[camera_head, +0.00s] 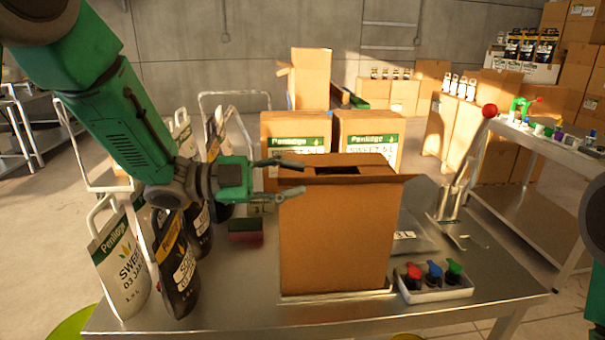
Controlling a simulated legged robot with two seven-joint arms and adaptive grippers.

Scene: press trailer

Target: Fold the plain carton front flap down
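The plain brown carton (335,240) stands upright on the metal table in the middle of the view. A dark gap shows in its top, and a flap sticks out at its upper right (404,178). The front flap's exact angle is hard to tell along the front top edge. My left gripper (304,177) comes in from the left at the carton's upper left corner. Its two fingers are spread, one above the other, with nothing seen between them. Whether they touch the carton is unclear. My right gripper is not in view; only parts of my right arm show at the right edge.
Stand-up pouches (122,262) crowd the table's left side beside my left arm. A dark red and green block (245,232) lies left of the carton. A white tray (434,291) of coloured-top items and a red-knobbed lever (489,112) are on the right. Two labelled cartons (368,130) stand behind.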

